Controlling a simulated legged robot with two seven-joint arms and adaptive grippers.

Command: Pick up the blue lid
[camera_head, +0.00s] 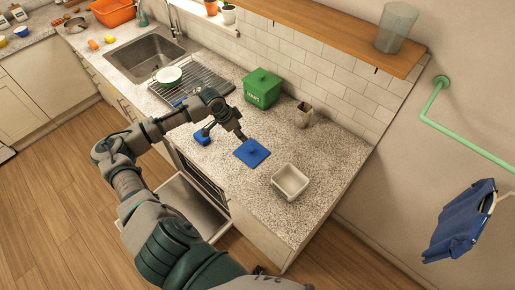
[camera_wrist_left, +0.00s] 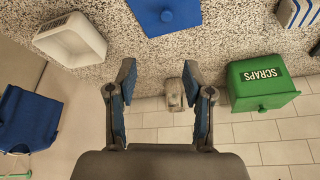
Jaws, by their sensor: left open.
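The blue lid (camera_head: 252,152) is a flat square with a small raised knob, lying on the speckled counter. It also shows at the top edge of the left wrist view (camera_wrist_left: 168,18), partly cut off. My left gripper (camera_head: 239,134) is just beyond the lid's upper left edge in the head view, apparently above the counter. In the left wrist view the two fingers (camera_wrist_left: 159,73) are apart with nothing between them. The lid lies outside the fingers. My right gripper is not in view.
A white open container (camera_head: 290,182) stands to the right of the lid. A green SCRAPS box (camera_head: 262,88) and a small grey-beige holder (camera_head: 303,114) stand near the tiled wall. A blue item (camera_head: 202,136) and the dish rack (camera_head: 195,86) are to the left. The counter's right end is clear.

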